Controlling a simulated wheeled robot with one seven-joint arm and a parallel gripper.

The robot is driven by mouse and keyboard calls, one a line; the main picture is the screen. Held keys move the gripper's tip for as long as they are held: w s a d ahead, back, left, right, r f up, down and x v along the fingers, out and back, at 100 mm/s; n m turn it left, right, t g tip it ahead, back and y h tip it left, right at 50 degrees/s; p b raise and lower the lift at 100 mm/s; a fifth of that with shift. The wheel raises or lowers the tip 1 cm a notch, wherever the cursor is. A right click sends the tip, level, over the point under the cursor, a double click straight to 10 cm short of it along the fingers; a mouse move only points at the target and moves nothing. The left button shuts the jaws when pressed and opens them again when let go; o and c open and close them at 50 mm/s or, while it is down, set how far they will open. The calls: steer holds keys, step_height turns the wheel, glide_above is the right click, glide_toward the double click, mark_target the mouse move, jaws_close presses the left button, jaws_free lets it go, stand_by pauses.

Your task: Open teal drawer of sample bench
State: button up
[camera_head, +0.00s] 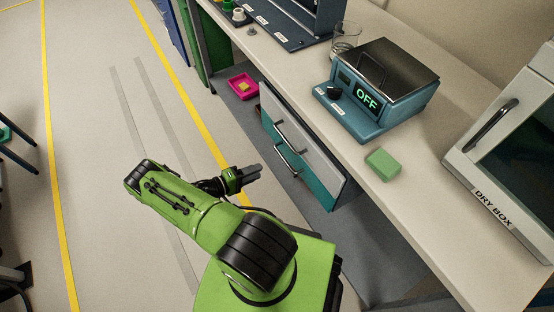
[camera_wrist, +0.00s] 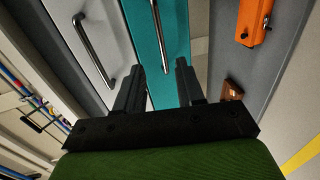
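The sample bench (camera_head: 352,148) holds a drawer unit under its top, with a light grey upper drawer (camera_head: 306,140) and a teal drawer (camera_head: 318,190) below it. Each has a metal bar handle. The teal drawer looks closed, its front level with the grey one. In the wrist view the teal front (camera_wrist: 146,22) and its vertical-looking handle (camera_wrist: 160,45) are ahead of my gripper (camera_wrist: 160,75). The handle's end lies between the two finger tips in the picture. The fingers are apart and empty. In the head view my gripper (camera_head: 256,170) is left of the teal handle (camera_head: 285,162), apparently short of it.
On the bench are a teal device reading OFF (camera_head: 372,98), a green block (camera_head: 383,164), a glass beaker (camera_head: 346,38) and a dry box (camera_head: 510,150). A pink tray (camera_head: 242,86) is on the floor beyond the drawers. An orange object (camera_wrist: 254,20) shows in the wrist view.

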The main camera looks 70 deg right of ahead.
steer(key=b+x, duration=0.1)
steer(key=x, duration=1)
steer(key=shift+s, duration=0.2)
steer(key=shift+d, duration=0.15)
steer(key=shift+c, duration=0.5)
jaws_close()
